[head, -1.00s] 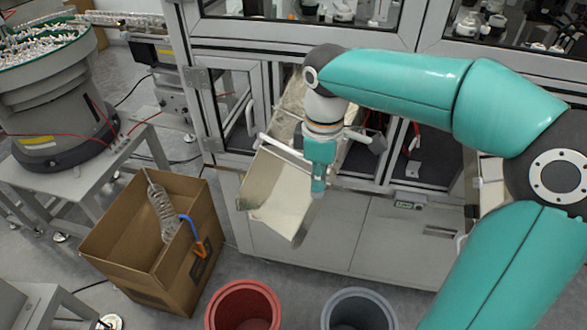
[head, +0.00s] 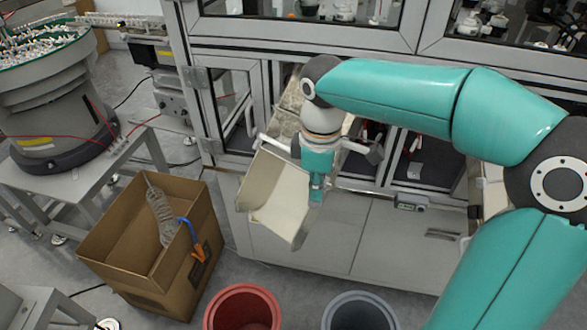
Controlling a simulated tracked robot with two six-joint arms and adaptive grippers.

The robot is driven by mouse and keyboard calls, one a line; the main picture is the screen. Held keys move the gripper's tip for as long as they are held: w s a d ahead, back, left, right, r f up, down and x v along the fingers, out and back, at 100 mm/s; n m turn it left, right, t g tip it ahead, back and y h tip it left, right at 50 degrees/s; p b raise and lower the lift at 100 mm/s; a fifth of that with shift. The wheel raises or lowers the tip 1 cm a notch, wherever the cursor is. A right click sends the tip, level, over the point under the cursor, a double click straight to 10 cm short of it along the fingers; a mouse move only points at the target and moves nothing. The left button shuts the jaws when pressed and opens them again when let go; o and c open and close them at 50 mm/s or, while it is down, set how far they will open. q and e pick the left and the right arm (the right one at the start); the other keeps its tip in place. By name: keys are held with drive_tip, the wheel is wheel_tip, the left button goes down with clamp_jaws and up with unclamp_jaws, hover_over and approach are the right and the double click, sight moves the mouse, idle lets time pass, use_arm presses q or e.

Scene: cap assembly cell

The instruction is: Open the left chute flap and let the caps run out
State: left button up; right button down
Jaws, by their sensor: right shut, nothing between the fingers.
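The left chute (head: 262,190) is a pale, open-fronted trough that slopes out of the machine front toward me. A light bar (head: 282,150) crosses its upper part, and my right arm covers part of it. My right gripper (head: 316,194) is shut and empty, fingers down, over the right part of the chute. I cannot tell whether it touches the chute or the flap. The flap's position is not clear, and no caps can be made out in the trough. My left gripper is not in view.
A red bin (head: 242,309) and a grey bin (head: 358,312) stand on the floor in front. An open cardboard box (head: 130,272) with a grey coiled item is at the left. A bowl feeder (head: 52,115) stands on a table behind it. Machine doors rise behind the chute.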

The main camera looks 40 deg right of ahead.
drive_tip(key=shift+f, duration=0.15)
drive_tip(key=shift+f+b, duration=0.75)
drive_tip(key=shift+f, duration=0.2)
drive_tip(key=shift+d+f+b, duration=0.15)
drive_tip(key=shift+f+b, duration=0.5)
drive_tip(key=shift+f, duration=0.25)
drive_tip(key=shift+r, duration=0.1)
wheel_tip(320, 180, up, 7)
drive_tip(key=p, duration=0.6)
drive_tip(key=shift+p, duration=0.3)
